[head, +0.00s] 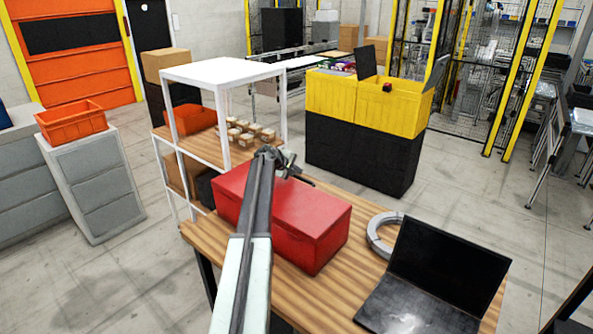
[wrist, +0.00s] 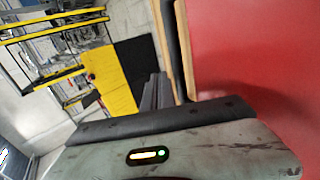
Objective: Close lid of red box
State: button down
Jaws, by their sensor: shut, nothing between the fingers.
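The red box (head: 312,222) stands on the wooden table in the head view. Its top looks flat, with the lid down on it, though my arm hides part of the top and left side. My gripper (head: 287,165) is at the far edge of the box, close above or just behind its top; I cannot tell whether it touches. It is shut and empty. In the wrist view the red surface of the box (wrist: 255,60) fills the right side, very close to my gripper (wrist: 165,95).
A black laptop (head: 440,275) stands open at the table's right end, and a grey ring (head: 380,240) lies between it and the box. A white-framed shelf (head: 225,75) with small boxes stands behind left. Yellow crates (head: 385,100) on black ones stand beyond the table.

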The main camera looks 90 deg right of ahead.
dwell(0.3)
notch_tip(320, 180, up, 14)
jog(key=s+d+p, duration=0.1)
jog(key=d+p, duration=0.1)
jog(key=p, duration=1.2)
jog(key=shift+s, duration=0.35)
jog(key=shift+f, duration=0.1)
